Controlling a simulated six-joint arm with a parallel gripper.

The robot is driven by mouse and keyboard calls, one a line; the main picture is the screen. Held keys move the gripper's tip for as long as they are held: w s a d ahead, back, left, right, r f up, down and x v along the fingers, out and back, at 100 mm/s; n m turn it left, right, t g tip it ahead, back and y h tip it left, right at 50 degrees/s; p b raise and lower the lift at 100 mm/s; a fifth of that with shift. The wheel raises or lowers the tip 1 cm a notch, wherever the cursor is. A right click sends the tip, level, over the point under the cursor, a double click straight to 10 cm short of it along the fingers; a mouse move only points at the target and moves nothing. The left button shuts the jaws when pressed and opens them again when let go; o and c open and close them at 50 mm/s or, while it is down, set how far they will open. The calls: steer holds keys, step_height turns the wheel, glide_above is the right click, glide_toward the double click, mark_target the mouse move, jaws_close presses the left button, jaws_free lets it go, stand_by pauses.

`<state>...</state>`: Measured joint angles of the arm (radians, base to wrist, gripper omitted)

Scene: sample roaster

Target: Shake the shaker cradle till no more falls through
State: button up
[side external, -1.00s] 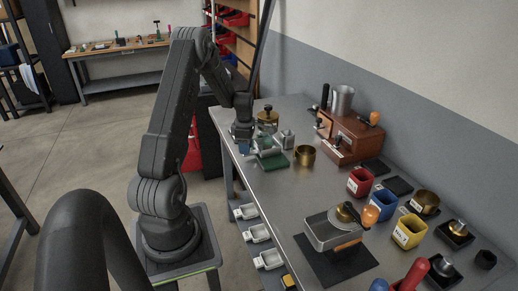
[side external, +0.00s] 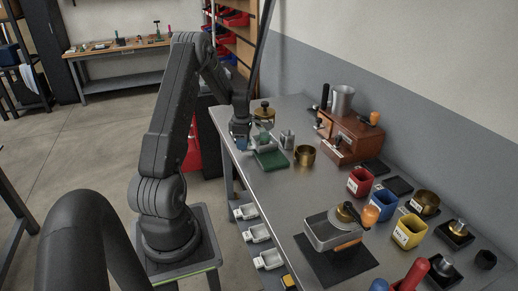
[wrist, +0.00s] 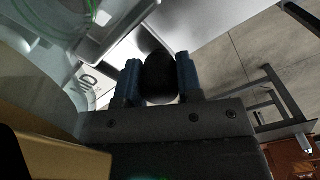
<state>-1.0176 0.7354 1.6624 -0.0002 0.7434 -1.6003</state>
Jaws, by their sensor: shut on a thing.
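My gripper (side external: 240,143) is at the left edge of the steel bench, low over it. In the wrist view its two blue fingers (wrist: 158,78) are shut on a dark rounded handle (wrist: 160,75). The handle appears to belong to the silver shaker cradle (side external: 264,140), just right of the fingers in the side view. A green tray (side external: 272,161) lies on the bench in front of the cradle. I cannot see what is inside the cradle or whether anything falls from it.
A small silver block (side external: 287,139) stands right of the cradle. A brass cup (side external: 305,155) and a brass-lidded vessel (side external: 264,113) are close by. A wooden-bodied machine (side external: 350,137) stands at the wall.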

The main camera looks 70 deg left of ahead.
steer(key=shift+w, duration=0.1)
steer(key=shift+d, duration=1.35)
steer(key=o, duration=0.9)
steer(key=shift+r, duration=4)
